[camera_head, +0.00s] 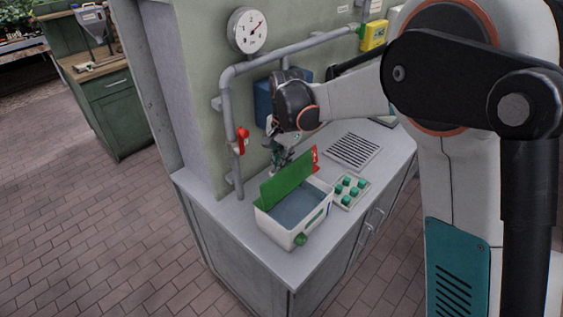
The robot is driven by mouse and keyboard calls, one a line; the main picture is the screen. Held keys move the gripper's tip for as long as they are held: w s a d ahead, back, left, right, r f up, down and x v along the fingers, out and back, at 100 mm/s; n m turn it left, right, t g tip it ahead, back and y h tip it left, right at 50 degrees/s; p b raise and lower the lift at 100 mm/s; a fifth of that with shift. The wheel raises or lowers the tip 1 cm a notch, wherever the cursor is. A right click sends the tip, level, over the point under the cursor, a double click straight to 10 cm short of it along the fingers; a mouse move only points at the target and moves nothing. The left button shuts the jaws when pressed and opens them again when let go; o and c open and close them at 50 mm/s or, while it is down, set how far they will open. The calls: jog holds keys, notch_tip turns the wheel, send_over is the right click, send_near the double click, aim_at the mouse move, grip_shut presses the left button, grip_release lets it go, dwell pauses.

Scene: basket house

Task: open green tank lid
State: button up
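A white tank (284,232) stands on the grey counter near its left front part. Its green lid (287,181) is raised and tilted up along the back side, so the grey-blue inside (300,206) shows. A red piece (315,158) is at the lid's upper right end, and a green round part (300,239) is on the tank's front. My gripper (280,158) points down just behind the lid's upper edge. Its fingertips are partly hidden by the lid. I cannot tell whether they touch it or whether they are open.
A tray of teal pieces (350,190) lies right of the tank, with a vent grille (354,151) behind it. Grey pipes (229,130) with a red valve handle (242,140) and a gauge (247,31) run along the wall. A blue box (264,103) is behind my wrist.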

jog(key=shift+o, duration=0.7)
jog(key=shift+s+d+f, duration=0.1)
jog(key=shift+d+f, duration=0.1)
jog(key=shift+d, duration=0.1)
